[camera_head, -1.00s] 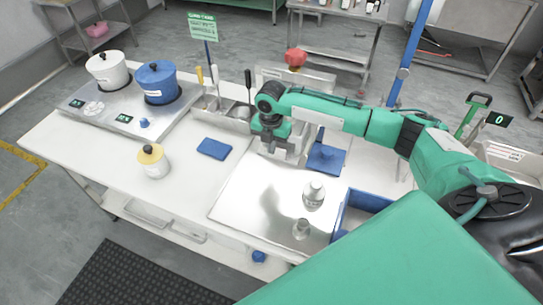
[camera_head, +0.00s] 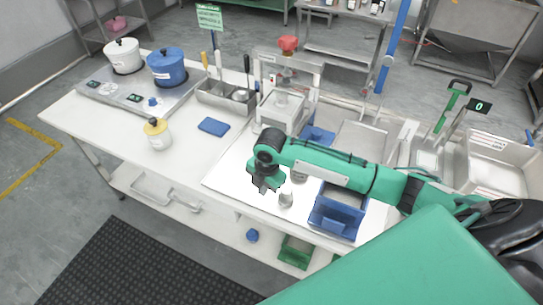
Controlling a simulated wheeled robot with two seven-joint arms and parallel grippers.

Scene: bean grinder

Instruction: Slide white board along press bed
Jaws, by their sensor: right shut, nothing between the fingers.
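The press (camera_head: 287,75), a light frame with a red knob on top, stands at the back of the table. A white block-like piece (camera_head: 280,112) sits at its bed; I cannot tell for certain whether this is the white board. My right arm comes in from the right and hides part of the plate. My left gripper is out of view.
A blue bin (camera_head: 338,213) stands right of my gripper. The front left of the white table (camera_head: 110,130) is clear.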

